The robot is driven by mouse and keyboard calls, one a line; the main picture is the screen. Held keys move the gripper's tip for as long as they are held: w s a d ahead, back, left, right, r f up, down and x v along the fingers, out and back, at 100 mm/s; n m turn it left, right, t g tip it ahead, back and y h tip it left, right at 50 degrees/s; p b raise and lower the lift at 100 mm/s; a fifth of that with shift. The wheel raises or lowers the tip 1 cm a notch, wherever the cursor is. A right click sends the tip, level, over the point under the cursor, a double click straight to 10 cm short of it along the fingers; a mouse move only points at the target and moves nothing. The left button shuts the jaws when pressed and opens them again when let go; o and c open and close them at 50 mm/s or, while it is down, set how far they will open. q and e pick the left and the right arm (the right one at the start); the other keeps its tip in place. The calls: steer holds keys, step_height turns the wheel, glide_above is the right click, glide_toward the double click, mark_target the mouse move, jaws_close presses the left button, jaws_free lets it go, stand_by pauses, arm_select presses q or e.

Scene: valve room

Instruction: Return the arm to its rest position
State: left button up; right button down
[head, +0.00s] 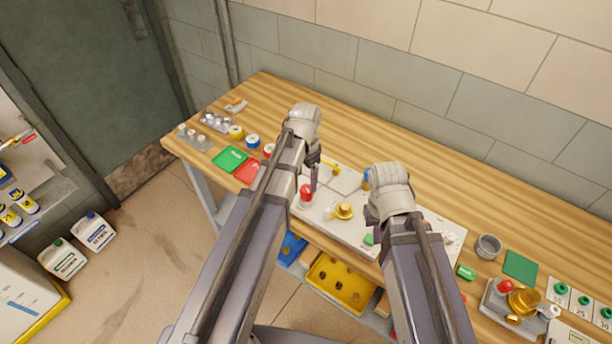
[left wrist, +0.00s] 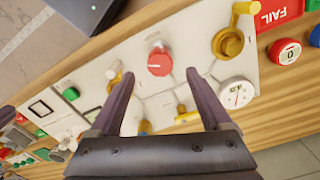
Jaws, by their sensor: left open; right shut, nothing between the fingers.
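My left gripper (head: 313,178) is above the white valve panel on the bench. In the left wrist view the fingers of this gripper (left wrist: 159,85) are apart and empty. A red knob (left wrist: 159,61) shows between and beyond them; I cannot tell how far below them it is. The knob is also in the head view (head: 306,192). My right gripper (head: 371,213) is over the right part of the panel (head: 345,234). It is shut, its fingers mostly hidden by its wrist.
Brass valve (head: 343,211) and dial gauge (left wrist: 236,93) stand on the panel. Green (head: 229,158) and red plates lie to its left. A grey cup (head: 487,246) and another valve assembly (head: 522,302) are to the right. A yellow tray (head: 336,300) is below. The bench's back strip (head: 450,190) is clear.

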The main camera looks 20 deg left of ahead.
arm_select(q)
steer(key=shift+r, duration=0.2)
stand_by(0.4)
steer(key=s+d+f+n+b, duration=0.2)
steer(key=s+d, duration=0.3)
steer(key=s, duration=0.2)
steer(key=s+d+f+n+y+b, duration=0.1)
steer(key=s+d+f+n+b, duration=0.1)
steer(key=s+d, duration=0.3)
steer(key=shift+s+d+f+b, duration=0.25)
steer(key=shift+s+d+b, duration=0.15)
steer(key=shift+s, duration=0.7)
stand_by(0.9)
